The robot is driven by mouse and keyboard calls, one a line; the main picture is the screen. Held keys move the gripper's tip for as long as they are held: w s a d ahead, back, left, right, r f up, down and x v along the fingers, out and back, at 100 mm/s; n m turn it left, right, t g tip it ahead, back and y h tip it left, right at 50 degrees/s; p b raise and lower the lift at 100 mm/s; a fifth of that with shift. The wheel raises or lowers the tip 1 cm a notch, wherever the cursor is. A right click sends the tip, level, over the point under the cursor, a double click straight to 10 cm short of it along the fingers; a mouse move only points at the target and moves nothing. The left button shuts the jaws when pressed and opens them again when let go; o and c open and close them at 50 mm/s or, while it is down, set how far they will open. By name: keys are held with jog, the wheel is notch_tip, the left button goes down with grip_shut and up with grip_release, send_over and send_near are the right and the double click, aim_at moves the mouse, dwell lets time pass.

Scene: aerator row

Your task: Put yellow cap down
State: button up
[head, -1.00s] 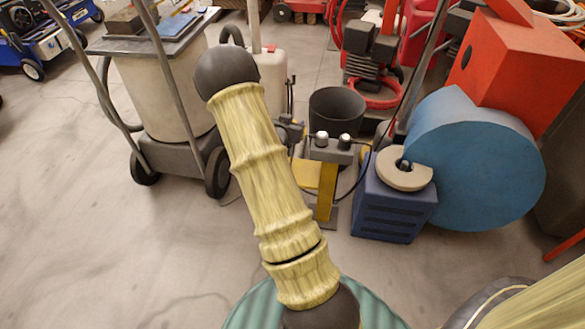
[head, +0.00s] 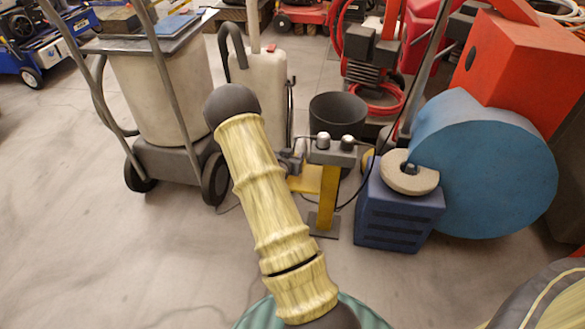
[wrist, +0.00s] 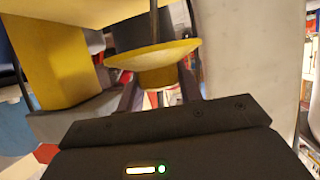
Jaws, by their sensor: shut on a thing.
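The yellow cap (wrist: 152,58) shows in the wrist view as a wide, shallow yellow dish with a narrower yellow knob under it. My gripper (wrist: 157,88) is shut on the narrow part, with a dark finger on each side. A dark upright part rises behind the cap, and I cannot tell whether the two touch.
A yellow post (head: 328,197) with a grey head and two silver knobs stands beyond my arm. A blue box (head: 398,215) with a pale ring, a blue drum (head: 490,175) and a black bucket (head: 338,112) are nearby. A wheeled vacuum (head: 165,105) stands left. The left floor is clear.

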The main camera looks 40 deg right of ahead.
jog(key=shift+f+b, duration=1.45)
jog(key=shift+f, duration=1.3)
jog(key=shift+f, duration=0.15)
jog(key=o, duration=1)
jog(key=shift+s+a+r, duration=0.1)
jog(key=shift+a+r, duration=0.1)
jog(key=shift+r, duration=0.1)
jog(key=p+v, duration=0.6)
jog(key=v, duration=0.5)
jog(key=shift+s+a, duration=0.1)
jog(key=shift+a, duration=0.15)
